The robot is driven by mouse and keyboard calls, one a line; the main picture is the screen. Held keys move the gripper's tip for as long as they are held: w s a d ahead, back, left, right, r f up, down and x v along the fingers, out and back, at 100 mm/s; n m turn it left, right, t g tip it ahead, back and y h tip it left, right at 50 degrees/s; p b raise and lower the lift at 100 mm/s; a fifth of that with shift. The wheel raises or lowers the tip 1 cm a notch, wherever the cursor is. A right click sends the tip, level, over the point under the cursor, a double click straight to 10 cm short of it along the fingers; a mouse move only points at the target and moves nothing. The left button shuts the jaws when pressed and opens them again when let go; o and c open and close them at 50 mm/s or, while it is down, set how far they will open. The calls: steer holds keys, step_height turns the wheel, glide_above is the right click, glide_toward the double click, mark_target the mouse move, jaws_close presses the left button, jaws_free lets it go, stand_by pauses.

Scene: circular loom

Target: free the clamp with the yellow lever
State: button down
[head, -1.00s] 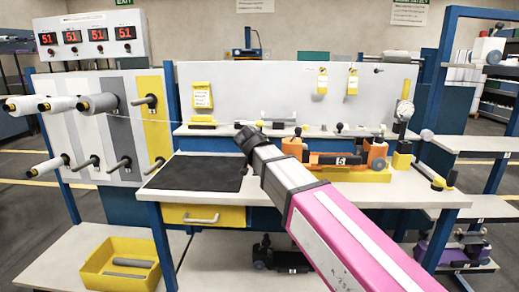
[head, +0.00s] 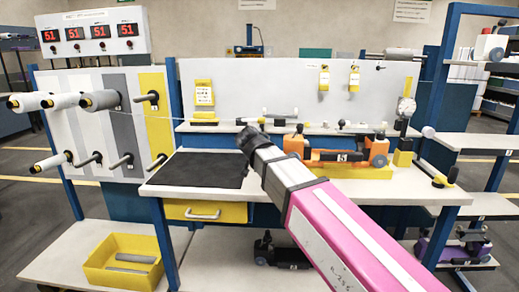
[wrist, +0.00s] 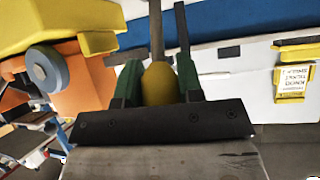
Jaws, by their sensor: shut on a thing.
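In the wrist view, my gripper (wrist: 158,78) has its green-padded fingers on either side of a rounded yellow lever end (wrist: 158,86), and is shut on it. A grey bar (wrist: 156,30) rises beyond the yellow lever. In the head view, my gripper (head: 247,137) shows only as a dark end over the workbench, left of the orange carriage (head: 335,156). My arm and gripper hide the lever there, and I cannot make out the clamp's jaws in either view. The carriage, with a blue-grey wheel (wrist: 43,68), is close by at the wrist view's left.
The workbench carries a dark mat (head: 195,169) at left and a yellow block (head: 403,158) at right. Bobbin pegs (head: 100,100) stick out from the left panel. A yellow bin (head: 122,262) with grey rods sits low at left. A dark carriage (head: 283,252) sits below the bench.

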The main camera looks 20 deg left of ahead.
steer(key=shift+w+r, duration=0.1)
steer(key=shift+w, duration=0.1)
stand_by(0.6)
steer(key=c, duration=0.8)
jaws_free()
steer(key=v, duration=1)
steer(key=shift+s+r, duration=0.15)
steer(key=shift+s, duration=0.15)
